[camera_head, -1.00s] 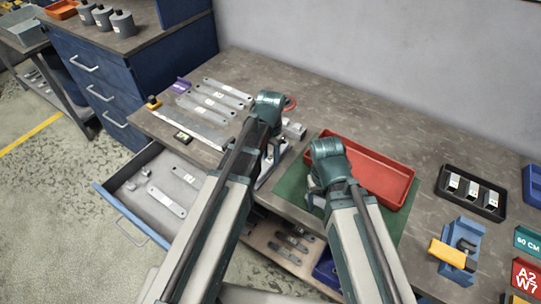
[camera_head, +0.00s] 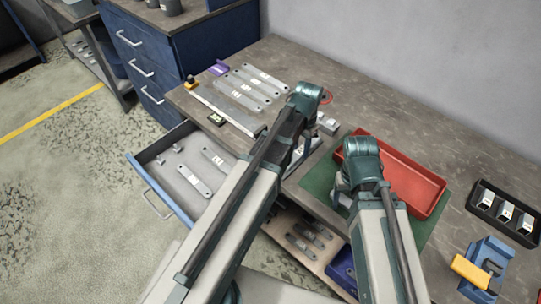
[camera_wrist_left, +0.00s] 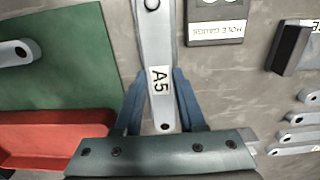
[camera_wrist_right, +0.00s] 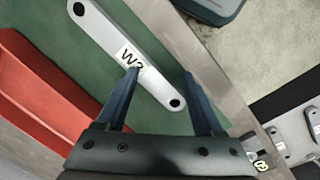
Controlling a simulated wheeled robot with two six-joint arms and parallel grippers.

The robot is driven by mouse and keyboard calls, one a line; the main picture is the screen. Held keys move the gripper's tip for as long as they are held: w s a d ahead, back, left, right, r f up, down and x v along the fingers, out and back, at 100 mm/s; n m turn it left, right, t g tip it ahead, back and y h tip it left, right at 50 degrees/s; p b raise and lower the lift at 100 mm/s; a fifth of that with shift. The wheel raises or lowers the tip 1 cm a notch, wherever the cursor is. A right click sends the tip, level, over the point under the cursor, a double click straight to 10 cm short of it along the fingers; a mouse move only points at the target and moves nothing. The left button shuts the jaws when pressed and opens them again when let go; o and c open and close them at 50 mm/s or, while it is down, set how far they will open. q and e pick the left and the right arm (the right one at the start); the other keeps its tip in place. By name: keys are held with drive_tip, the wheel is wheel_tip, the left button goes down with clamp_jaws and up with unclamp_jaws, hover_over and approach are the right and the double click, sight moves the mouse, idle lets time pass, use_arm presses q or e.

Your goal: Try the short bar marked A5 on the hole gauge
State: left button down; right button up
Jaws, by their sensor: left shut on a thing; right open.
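The short bar marked A5 (camera_wrist_left: 156,42) is a flat grey bar with holes. My left gripper (camera_wrist_left: 161,82) is shut on it, with a finger on each side of the label. The hole gauge (camera_wrist_left: 215,14), a dark grey block with a white label that reads upside down, lies beside the bar's far end in the left wrist view. The bar looks apart from the gauge. My right gripper (camera_wrist_right: 161,88) is open over another bar (camera_wrist_right: 98,24), whose label starts with W, on the green mat.
The red tray (camera_head: 439,185) stands on the green mat (camera_head: 318,185). Several long bars (camera_head: 262,84) lie at the bench's left end. The open drawer (camera_head: 172,153) holds more bars. A blue fixture with a yellow part (camera_head: 490,255) and a black tray (camera_head: 476,208) stand at the right.

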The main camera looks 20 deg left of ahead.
use_arm(q)
drive_tip(key=shift+c, duration=2.1)
unclamp_jaws()
use_arm(e)
drive_tip(key=shift+r, duration=0.1)
use_arm(q)
wheel_tip(320, 180, up, 14)
drive_tip(key=p, duration=1.4)
use_arm(e)
wheel_tip(320, 180, up, 14)
use_arm(q)
drive_tip(key=shift+f, duration=0.1)
use_arm(e)
drive_tip(key=shift+f, duration=0.2)
use_arm(q)
drive_tip(key=s+d+f+b, duration=0.1)
drive_tip(key=s+d+b, duration=0.1)
drive_tip(key=s, duration=0.5)
drive_tip(key=s+d+f+y+b, duration=0.1)
drive_tip(key=s+d+f, duration=0.1)
drive_tip(key=s+d, duration=0.2)
drive_tip(key=s, duration=0.3)
drive_tip(key=shift+s+f+n+b, duration=0.2)
drive_tip(key=shift+n+b, duration=0.1)
drive_tip(key=shift+b, duration=0.05)
use_arm(e)
wheel_tip(320, 180, down, 4)
drive_tip(key=shift+r, duration=0.25)
